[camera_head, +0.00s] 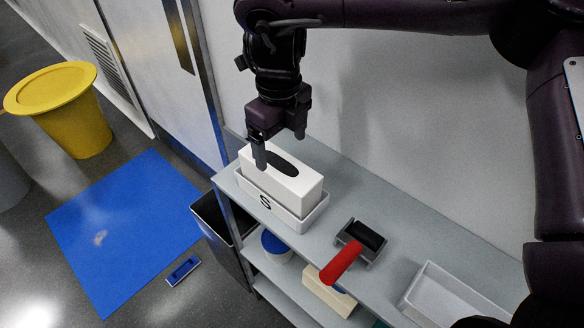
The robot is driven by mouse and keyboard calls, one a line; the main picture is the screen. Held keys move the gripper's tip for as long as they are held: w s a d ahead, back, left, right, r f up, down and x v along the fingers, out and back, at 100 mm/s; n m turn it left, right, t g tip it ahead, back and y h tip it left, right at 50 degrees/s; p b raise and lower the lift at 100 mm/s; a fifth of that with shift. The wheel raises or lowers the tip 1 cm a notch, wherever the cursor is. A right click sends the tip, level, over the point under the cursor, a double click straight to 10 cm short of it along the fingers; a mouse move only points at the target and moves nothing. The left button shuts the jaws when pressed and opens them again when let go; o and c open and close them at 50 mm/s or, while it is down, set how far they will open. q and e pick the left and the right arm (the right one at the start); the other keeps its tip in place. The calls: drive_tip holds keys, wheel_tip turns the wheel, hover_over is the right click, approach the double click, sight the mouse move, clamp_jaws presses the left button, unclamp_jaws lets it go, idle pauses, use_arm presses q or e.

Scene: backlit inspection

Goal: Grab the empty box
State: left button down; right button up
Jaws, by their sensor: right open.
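A white box (300,187) with a dark oval opening in its top sits in a white tray (283,212) marked with a black "S", at the left end of the grey shelf top. No tissue shows in the opening, but its inside is too dark to see into. My right gripper (279,146) points down over the box's far left end, with its fingers apart and nothing between them. One fingertip overlaps the box top in the picture; I cannot tell whether it touches. My left gripper is not in view.
A black brush or roller with a red handle (342,262) lies in a holder right of the box. An empty-looking white tray (438,292) stands farther right. Lower shelves hold a blue-lidded tub (276,246) and a cream box (327,294). A blue mat (125,232) and yellow bin (72,122) are left.

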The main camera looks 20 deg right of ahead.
sight(280, 163)
drive_tip(key=shift+s+a+f+p, duration=0.15)
drive_tip(key=shift+s+a+f, duration=0.15)
drive_tip(key=shift+f, duration=0.3)
drive_tip(key=shift+s+a+f+p, duration=0.15)
drive_tip(key=shift+a+f, duration=0.25)
drive_tip(key=shift+f, duration=0.15)
drive_tip(key=f, duration=0.1)
drive_tip(key=d+f, duration=0.1)
drive_tip(key=f, duration=0.1)
drive_tip(key=shift+w+f+p, duration=0.2)
drive_tip(key=shift+f+p, duration=0.1)
drive_tip(key=shift+p, duration=0.05)
drive_tip(key=shift+f, duration=0.2)
drive_tip(key=shift+a, duration=0.2)
drive_tip(key=shift+d+f, duration=0.1)
drive_tip(key=c, duration=1.1)
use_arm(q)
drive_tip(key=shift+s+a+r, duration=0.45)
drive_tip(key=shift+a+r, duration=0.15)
use_arm(e)
drive_tip(key=shift+o, duration=0.2)
